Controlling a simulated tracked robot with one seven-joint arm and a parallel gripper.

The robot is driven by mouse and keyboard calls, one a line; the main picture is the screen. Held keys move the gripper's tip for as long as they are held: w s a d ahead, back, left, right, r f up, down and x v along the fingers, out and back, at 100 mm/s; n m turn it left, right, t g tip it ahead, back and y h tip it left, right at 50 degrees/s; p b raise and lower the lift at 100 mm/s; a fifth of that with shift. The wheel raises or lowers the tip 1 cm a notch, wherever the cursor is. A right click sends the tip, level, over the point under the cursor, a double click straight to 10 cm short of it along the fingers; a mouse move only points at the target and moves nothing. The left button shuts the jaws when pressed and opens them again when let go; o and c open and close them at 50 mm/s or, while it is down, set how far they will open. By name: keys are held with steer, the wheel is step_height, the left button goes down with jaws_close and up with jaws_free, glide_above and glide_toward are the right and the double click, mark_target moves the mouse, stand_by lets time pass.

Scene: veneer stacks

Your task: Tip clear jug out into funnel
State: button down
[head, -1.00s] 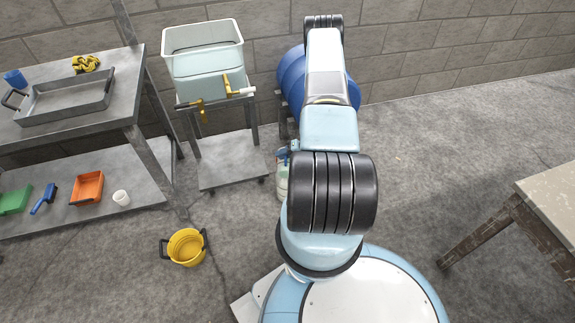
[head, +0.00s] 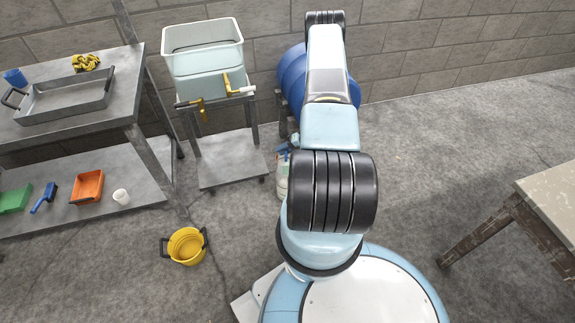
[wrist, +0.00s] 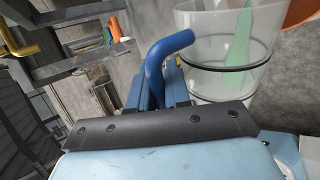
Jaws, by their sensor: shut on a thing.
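In the wrist view, the clear jug (wrist: 222,48) is at the upper right, see-through, with a dark band around it. Its blue handle (wrist: 168,55) stands at its left side. My gripper (wrist: 160,88) is shut on this handle. A green shape shows through the jug wall; I cannot tell what it is. An orange thing (wrist: 301,12) is partly in view at the top right corner, behind the jug; I cannot tell whether it is the funnel. The jug's base is hidden by my wrist. In the head view my arm hides the gripper and jug, and no funnel can be made out.
A pale tub (head: 206,85) stands on a small wheeled stand. A metal bench (head: 120,80) with a grey tray (head: 66,101) is at left. A yellow bucket (head: 186,246) is on the floor. A blue drum (head: 292,75) is behind my arm. A table (head: 550,195) is at right.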

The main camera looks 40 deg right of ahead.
mark_target(282, 163)
steer(key=shift+w+d+r, duration=0.15)
steer(key=shift+w, duration=0.05)
steer(key=shift+n+t+h, duration=0.5)
steer(key=shift+n+t, duration=0.2)
steer(key=s+a+f, duration=0.1)
steer(key=s, duration=0.1)
steer(key=s+a+f, duration=0.1)
steer(key=a, duration=0.1)
steer(key=shift+s+f, duration=0.1)
steer(key=shift+s, duration=0.25)
steer(key=shift+s+f, duration=0.15)
steer(key=shift+f, duration=0.05)
steer(key=shift+a, duration=0.1)
